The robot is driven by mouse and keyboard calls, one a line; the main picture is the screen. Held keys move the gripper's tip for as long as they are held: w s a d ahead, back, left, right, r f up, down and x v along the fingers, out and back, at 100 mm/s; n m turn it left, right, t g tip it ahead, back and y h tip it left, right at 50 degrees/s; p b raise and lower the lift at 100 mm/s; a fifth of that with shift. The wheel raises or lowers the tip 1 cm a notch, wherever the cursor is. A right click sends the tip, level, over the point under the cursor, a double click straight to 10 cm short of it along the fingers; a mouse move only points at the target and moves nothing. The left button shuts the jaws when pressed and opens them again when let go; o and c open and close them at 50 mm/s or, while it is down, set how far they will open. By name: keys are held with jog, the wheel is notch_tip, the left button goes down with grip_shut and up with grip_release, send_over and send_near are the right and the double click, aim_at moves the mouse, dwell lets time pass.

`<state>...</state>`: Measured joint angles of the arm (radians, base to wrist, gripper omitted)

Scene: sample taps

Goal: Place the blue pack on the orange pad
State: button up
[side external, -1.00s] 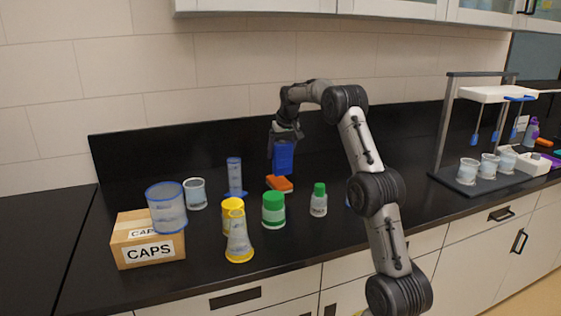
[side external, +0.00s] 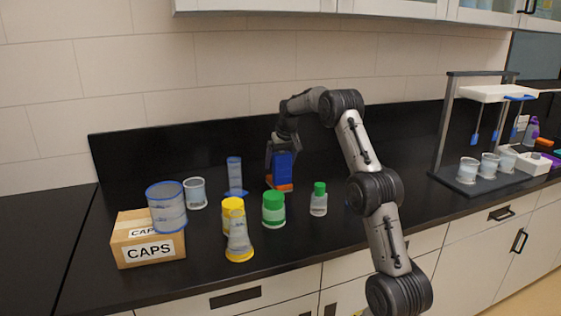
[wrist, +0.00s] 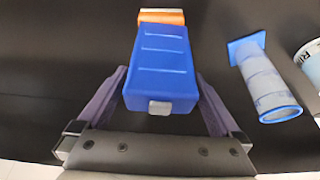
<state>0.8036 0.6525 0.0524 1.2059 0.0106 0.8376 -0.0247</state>
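The blue pack (side external: 283,168) is upright at the orange pad (side external: 285,187), directly above it or touching it; I cannot tell whether its base rests on the pad. My gripper (side external: 280,155) holds the pack from above, with a finger on either side. In the wrist view, my gripper (wrist: 161,85) has its two dark fingers against the sides of the blue pack (wrist: 160,60). The orange pad (wrist: 162,17) shows past the far end of the pack, mostly hidden by it.
A blue-rimmed cylinder (side external: 234,175) stands left of the pack. Green-capped containers (side external: 273,215) (side external: 319,204) and yellow-topped ones stand in front. A box labelled CAPS (side external: 148,247) is at left. A rack (side external: 445,125) is at right. The dark counter behind is clear.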

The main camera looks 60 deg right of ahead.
jog(key=shift+r, duration=0.3)
jog(key=v, duration=1.2)
jog(key=s+a+r+n+t+y, duration=0.1)
jog(key=s+a+r+n, duration=0.15)
jog(key=a, duration=0.95)
jog(key=s+a+r+n, duration=0.1)
jog(key=s+a+r, duration=0.15)
jog(key=a, duration=0.95)
jog(key=s+a+f+n+y, duration=0.1)
jog(key=s+a+f, duration=0.3)
jog(key=s+a, duration=0.4)
jog(key=s+a+f+n+t+y, duration=0.1)
jog(key=s+a+f+n, duration=0.3)
jog(key=s+a, duration=0.5)
jog(key=shift+s+a+f, duration=0.15)
jog(key=shift+s+f, duration=0.4)
jog(key=shift+s, duration=0.25)
